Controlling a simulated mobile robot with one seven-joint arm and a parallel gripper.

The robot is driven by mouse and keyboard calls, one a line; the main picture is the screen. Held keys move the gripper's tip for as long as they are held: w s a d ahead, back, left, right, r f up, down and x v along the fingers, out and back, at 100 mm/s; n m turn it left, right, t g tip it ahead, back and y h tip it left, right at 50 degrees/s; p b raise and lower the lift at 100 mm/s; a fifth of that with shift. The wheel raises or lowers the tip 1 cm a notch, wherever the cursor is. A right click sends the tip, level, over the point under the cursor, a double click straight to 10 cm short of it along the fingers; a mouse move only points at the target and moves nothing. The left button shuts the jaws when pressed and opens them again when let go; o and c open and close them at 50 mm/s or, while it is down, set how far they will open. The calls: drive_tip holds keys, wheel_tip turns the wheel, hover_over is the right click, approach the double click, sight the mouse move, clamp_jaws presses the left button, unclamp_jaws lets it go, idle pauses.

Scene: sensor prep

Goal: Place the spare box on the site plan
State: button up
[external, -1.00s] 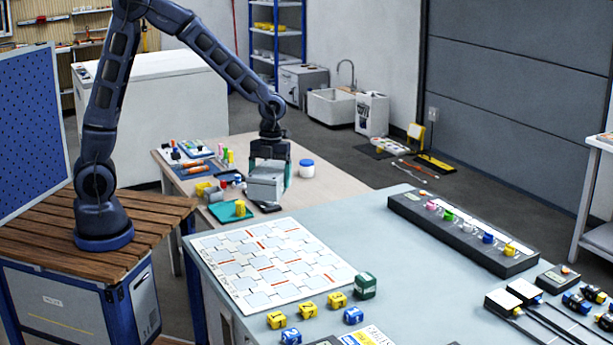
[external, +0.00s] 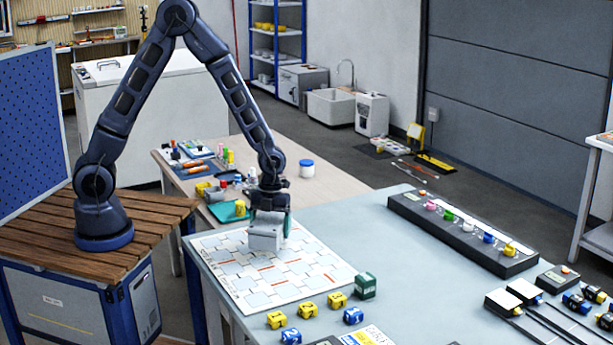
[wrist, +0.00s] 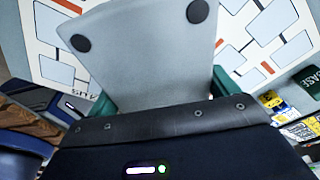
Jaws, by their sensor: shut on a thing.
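The spare box, a light grey box (external: 264,238), is held between the green fingers of my gripper (external: 270,222). In the wrist view the grey box (wrist: 145,60) fills the middle, with two dark round pads on its face. The green fingertips (wrist: 160,92) show on both sides of it. The site plan, a white sheet with pale blue blocks and red-orange dashes (external: 290,285), lies on the grey-blue table. The box is over the far edge part of the plan. I cannot tell whether it touches the sheet.
A green box (external: 365,286) stands by the plan's right corner, with yellow and blue numbered cubes (external: 308,309) in front. A dark tray with coloured pieces (external: 463,235) lies at the right. The wooden table (external: 335,190) behind holds small items. The middle of the grey-blue table is clear.

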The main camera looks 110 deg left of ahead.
drive_tip(key=shift+f, duration=1.95)
drive_tip(key=shift+f, duration=0.2)
drive_tip(key=o, duration=1)
drive_tip(key=shift+r, duration=0.1)
